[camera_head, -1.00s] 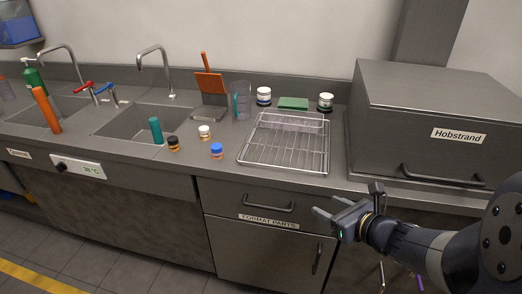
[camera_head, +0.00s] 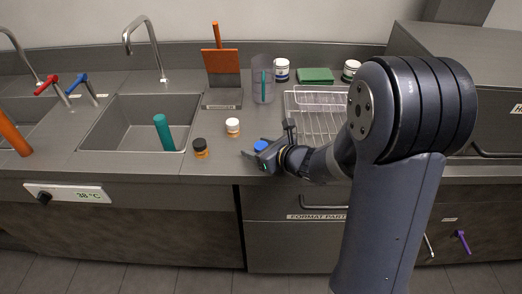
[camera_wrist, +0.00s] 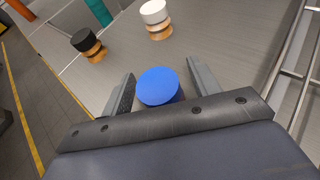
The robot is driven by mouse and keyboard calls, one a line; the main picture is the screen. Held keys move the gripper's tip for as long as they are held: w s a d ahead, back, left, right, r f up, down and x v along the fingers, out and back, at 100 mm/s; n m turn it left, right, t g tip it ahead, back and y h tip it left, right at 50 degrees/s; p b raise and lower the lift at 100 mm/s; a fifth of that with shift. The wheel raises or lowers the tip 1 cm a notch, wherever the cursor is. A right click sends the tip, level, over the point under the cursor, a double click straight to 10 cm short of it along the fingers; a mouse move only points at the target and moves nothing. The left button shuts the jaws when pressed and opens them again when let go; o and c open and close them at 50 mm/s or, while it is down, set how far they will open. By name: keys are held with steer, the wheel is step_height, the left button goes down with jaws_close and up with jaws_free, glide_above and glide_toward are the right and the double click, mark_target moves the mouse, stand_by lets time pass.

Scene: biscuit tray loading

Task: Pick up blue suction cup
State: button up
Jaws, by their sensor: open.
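The blue suction cup (camera_wrist: 157,86) stands on the counter, its round blue top facing the wrist camera. In the wrist view it sits between the two open fingers of my gripper (camera_wrist: 158,88), with a gap visible on the left side. In the head view the blue suction cup (camera_head: 261,146) shows just behind my gripper (camera_head: 268,156), which partly hides it. The black suction cup (camera_head: 200,148) and the white suction cup (camera_head: 232,127) stand to its left; both also show in the wrist view, black (camera_wrist: 84,41) and white (camera_wrist: 154,13). Their lower parts are orange-brown.
A wire rack (camera_head: 302,117) lies right of the blue cup, partly behind my arm. A sink (camera_head: 101,126) with a teal cylinder (camera_head: 164,133) is at left. A clear container (camera_head: 263,92) and an orange-handled scraper (camera_head: 220,63) stand behind. The counter's front edge is close.

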steer(key=shift+w+a+f, duration=0.15)
steer(key=shift+w+a, duration=0.15)
steer(key=c, duration=1)
